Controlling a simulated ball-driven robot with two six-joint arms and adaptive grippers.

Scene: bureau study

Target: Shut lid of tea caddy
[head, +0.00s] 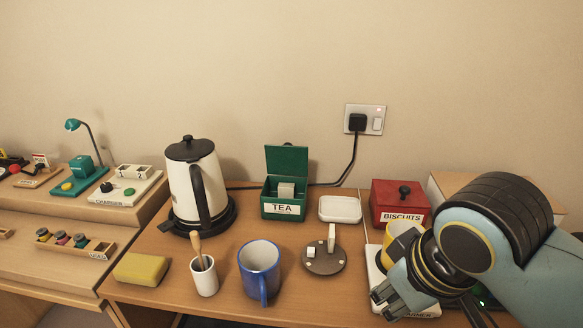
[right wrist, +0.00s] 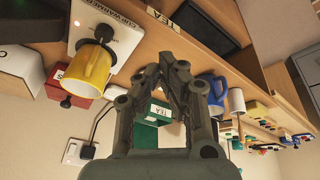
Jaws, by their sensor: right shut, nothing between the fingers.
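The green tea caddy (head: 268,209) stands at the back of the wooden desk beside the kettle, with a white TEA label on its front. Its green lid (head: 287,165) stands open, upright along the back edge. A pale block (head: 286,190) shows inside the caddy. My right gripper (head: 388,300) is shut and empty, low at the right by the yellow mug, well apart from the caddy. In the right wrist view its fingers (right wrist: 175,65) come together, and the caddy (right wrist: 160,110) shows upside down behind them, partly hidden. My left gripper is not in view.
A kettle (head: 190,178) stands left of the caddy, and a white dish (head: 340,209) and red biscuit tin (head: 385,203) stand right. In front are a blue mug (head: 259,270), a white pot (head: 204,278) and a round brown stand (head: 325,262). The yellow mug (right wrist: 84,70) sits on a white warmer.

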